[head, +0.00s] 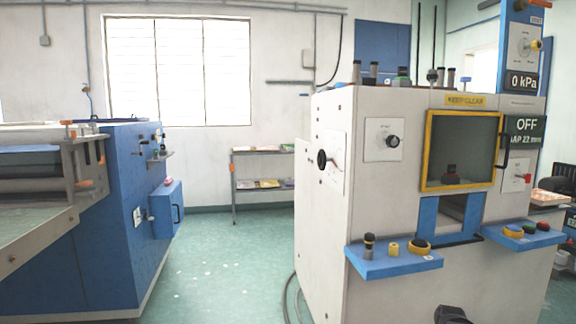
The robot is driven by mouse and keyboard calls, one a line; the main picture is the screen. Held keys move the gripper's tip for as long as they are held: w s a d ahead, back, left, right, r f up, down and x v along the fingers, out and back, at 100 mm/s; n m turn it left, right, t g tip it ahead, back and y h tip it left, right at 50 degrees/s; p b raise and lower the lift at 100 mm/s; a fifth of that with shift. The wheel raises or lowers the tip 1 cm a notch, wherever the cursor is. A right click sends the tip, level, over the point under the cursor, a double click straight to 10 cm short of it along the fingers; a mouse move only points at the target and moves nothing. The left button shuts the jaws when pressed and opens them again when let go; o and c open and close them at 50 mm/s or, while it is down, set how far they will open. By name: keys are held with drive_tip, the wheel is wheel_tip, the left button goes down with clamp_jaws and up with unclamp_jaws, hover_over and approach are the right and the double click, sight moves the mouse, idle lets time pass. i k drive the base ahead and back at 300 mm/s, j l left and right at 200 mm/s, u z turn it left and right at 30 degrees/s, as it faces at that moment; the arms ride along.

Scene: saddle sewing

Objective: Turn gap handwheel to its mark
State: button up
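A large white machine (330,215) stands at the right, with a yellow-framed window (430,150). A display (525,140) on it reads OFF, with a line under it that seems to read GAP 22 mm. A round black knob on a white plate (335,172) is on its left side, and another black knob (392,141) is on its front. I cannot tell which control is the gap handwheel, and no mark is readable. A dark part at the bottom edge looks like my gripper (453,315), apart from the knobs; its fingers are not clear.
Blue ledges (385,265) with buttons and small knobs stick out from the machine's front. A blue machine (100,210) with rollers stands at the left. A low shelf (235,172) is by the back wall. The green floor between the machines is open. A cable lies beside the white machine.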

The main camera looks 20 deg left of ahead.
sight(322, 160)
drive_tip(key=u, duration=0.35)
drive_tip(key=i+j+u, duration=0.1)
drive_tip(key=u, duration=0.25)
drive_tip(key=i+u, duration=0.15)
drive_tip(key=u, duration=0.2)
drive_tip(key=i+j, duration=0.15)
drive_tip(key=j, duration=0.15)
drive_tip(key=i+j, duration=0.15)
drive_tip(key=j, duration=0.2)
drive_tip(key=i+j, duration=0.15)
drive_tip(key=j, duration=0.15)
drive_tip(key=z, duration=0.05)
